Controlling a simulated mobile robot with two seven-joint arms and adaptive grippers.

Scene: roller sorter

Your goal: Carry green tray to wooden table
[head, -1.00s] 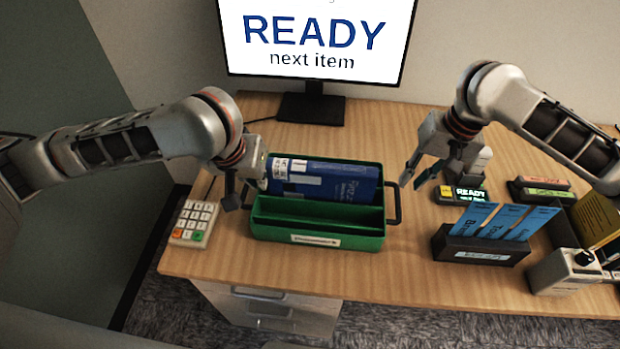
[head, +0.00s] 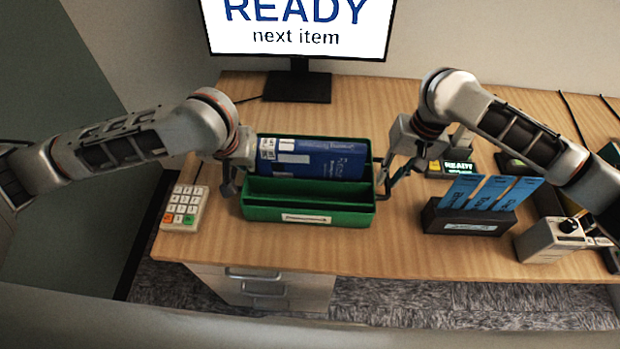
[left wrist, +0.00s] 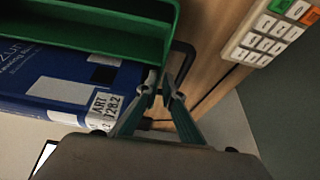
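The green tray (head: 352,212) stands on a wood-topped desk (head: 330,255), with a dark handle at each end. A blue book (head: 322,160) lies in its rear part; the front compartments look empty. The tray (left wrist: 120,42) and the book (left wrist: 45,80) also show in the left wrist view. My left gripper (head: 230,185) is at the tray's left handle. In the left wrist view its fingertips (left wrist: 161,84) are apart, close to the handle (left wrist: 190,55). My right gripper (head: 384,186) is at the right handle; its grip there is unclear. No separate wooden table is identifiable.
A keypad (head: 184,208) lies just left of the tray. A monitor (head: 300,40) stands behind it. A dark holder with blue cards (head: 470,218) and a grey device with a knob (head: 550,240) stand to the right. The desk's front edge is close before the tray.

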